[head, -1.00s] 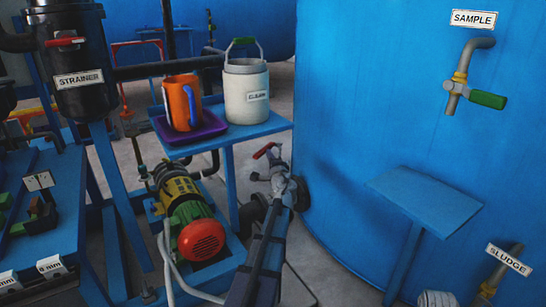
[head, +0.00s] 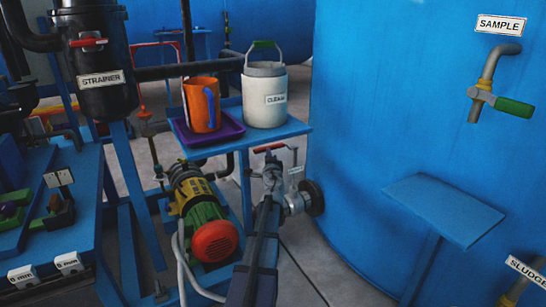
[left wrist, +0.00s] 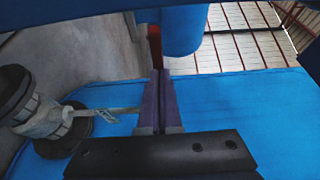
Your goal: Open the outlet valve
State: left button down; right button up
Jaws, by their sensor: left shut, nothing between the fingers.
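The outlet valve (head: 295,203) is a grey metal body with a dark round flange at the foot of the big blue tank. Its red lever handle (head: 270,148) lies above it, nearly level. My left gripper (head: 271,172) is in front of the valve, just below the handle, and hides part of the valve body. In the left wrist view its two fingers (left wrist: 158,75) are closed together and empty, with the red handle (left wrist: 154,48) just past their tips; I cannot tell whether they touch. The valve body (left wrist: 45,122) shows at the left there. My right gripper is out of view.
A blue side table (head: 292,128) with a purple tray (head: 228,137), an orange mug (head: 201,105) and a white jug (head: 265,98) stands behind the valve. A green and red pump (head: 212,235) is to the left.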

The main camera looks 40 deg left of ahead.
pick_arm(q)
jog(key=shift+a, duration=0.5)
jog(key=shift+d, duration=0.1)
jog(key=s+a+v, duration=0.1)
jog(key=v, duration=1.2)
jog(key=shift+s, duration=0.3)
jog(key=shift+d, duration=0.15)
